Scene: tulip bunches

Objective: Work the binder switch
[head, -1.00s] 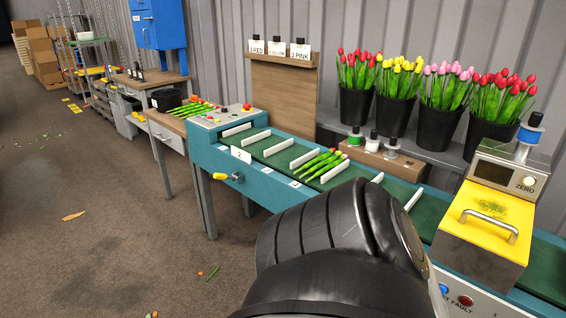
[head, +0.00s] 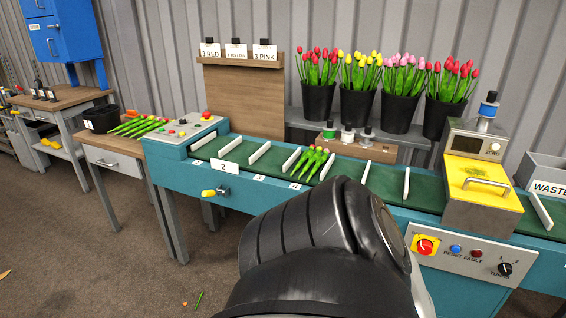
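The binder (head: 484,197) is a yellow-topped box with a metal handle, standing across the green conveyor at the right. On the white panel (head: 450,262) below it sits a red rotary switch on a yellow plate (head: 426,246). To its right are a blue reset button (head: 456,249), a red fault light (head: 476,254) and a black turns knob (head: 505,269). The way the red switch is turned is too small to tell. A tulip bunch (head: 312,162) lies on the conveyor between white dividers. My black arm link fills the lower middle; neither gripper shows.
A smaller control box with a red button (head: 207,115) stands at the conveyor's left end. Black buckets of tulips (head: 357,104) stand behind. A waste bin (head: 545,175) is at the far right.

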